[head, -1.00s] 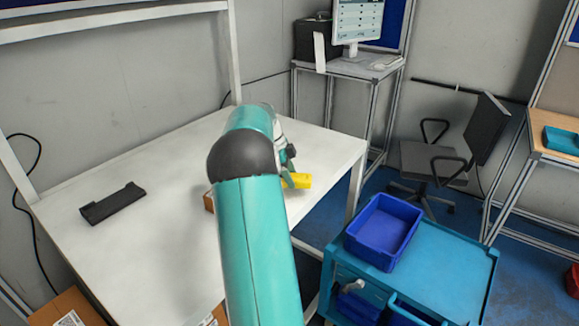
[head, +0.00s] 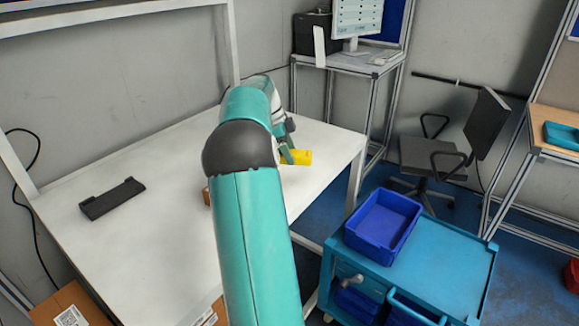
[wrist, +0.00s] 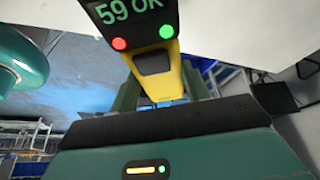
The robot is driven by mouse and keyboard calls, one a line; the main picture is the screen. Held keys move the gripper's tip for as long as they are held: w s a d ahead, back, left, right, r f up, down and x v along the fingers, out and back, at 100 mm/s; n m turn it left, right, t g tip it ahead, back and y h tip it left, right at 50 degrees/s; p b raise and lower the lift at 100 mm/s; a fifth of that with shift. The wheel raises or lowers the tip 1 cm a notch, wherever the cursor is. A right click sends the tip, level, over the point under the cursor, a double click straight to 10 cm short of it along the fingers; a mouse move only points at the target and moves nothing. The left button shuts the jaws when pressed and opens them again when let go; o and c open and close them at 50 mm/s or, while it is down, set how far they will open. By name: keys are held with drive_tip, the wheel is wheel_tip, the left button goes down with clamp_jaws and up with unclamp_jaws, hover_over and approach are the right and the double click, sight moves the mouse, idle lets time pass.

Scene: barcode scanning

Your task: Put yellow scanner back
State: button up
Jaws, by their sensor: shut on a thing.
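The yellow scanner (head: 299,158) is in my gripper (head: 288,154), over the right part of the white table in the head view. My arm hides part of the gripper and the scanner. In the wrist view the scanner (wrist: 153,64) sits between the two green fingers of my gripper (wrist: 160,90), which is shut on it. Its dark display reads "59 OK", with a red and a green round light below. I cannot tell whether the scanner touches the table.
A black, flat, long object (head: 112,198) lies on the left of the white table (head: 165,150). A brown box (head: 206,196) is mostly hidden behind my arm. A blue tray (head: 382,226) sits on a blue cart (head: 440,250) at right. A chair (head: 430,160) stands behind it.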

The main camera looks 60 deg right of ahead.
sight(296, 153)
wheel_tip(296, 153, up, 4)
